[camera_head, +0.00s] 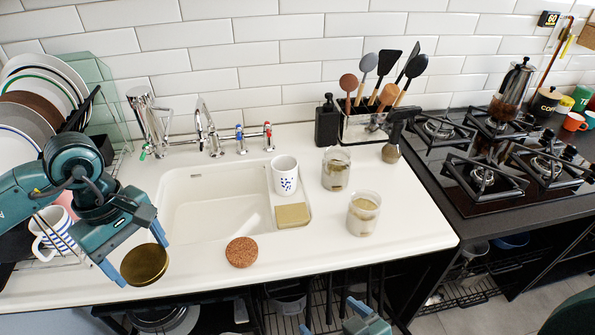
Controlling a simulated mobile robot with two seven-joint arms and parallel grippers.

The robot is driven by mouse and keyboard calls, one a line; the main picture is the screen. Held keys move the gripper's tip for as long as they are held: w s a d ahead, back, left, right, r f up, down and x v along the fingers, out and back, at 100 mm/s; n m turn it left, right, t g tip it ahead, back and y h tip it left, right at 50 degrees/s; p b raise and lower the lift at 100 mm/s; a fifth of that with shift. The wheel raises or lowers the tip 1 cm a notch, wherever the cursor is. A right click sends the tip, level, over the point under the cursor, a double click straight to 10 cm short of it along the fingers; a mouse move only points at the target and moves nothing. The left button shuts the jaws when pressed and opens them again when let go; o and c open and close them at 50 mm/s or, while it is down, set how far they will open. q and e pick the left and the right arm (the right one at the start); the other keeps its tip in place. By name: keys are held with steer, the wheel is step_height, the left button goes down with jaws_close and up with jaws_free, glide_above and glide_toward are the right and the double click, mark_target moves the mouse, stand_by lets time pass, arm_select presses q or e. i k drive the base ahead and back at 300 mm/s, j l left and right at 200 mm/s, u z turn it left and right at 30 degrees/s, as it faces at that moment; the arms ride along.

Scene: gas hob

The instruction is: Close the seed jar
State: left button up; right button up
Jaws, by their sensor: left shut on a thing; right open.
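Two glass jars with pale contents stand upright on the white counter right of the sink. The rear jar (336,170) and the front jar (363,214) seem to have no lid on; I cannot tell which holds seeds. My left gripper (135,254) is shut on a round gold lid (146,266), held tilted at the counter's front left, well left of both jars. A round brown cork-like disc (242,252) lies flat on the counter between the lid and the front jar. My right gripper (331,317) is open at the bottom edge, partly cut off.
The sink (215,208) lies behind the disc, with a patterned white mug (285,175) and a sponge (292,215) at its right edge. A dish rack with plates (38,95) stands left. A spray bottle (392,150) stands behind the jars. Counter right of the jars is clear.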

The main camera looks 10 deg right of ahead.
mark_target(336, 162)
steer(key=l+u, duration=0.1)
steer(key=l, duration=0.65)
steer(key=k+l+u, duration=0.1)
steer(key=l, duration=0.65)
steer(key=l+u, duration=0.1)
steer(key=l, duration=0.65)
steer(key=k, duration=0.05)
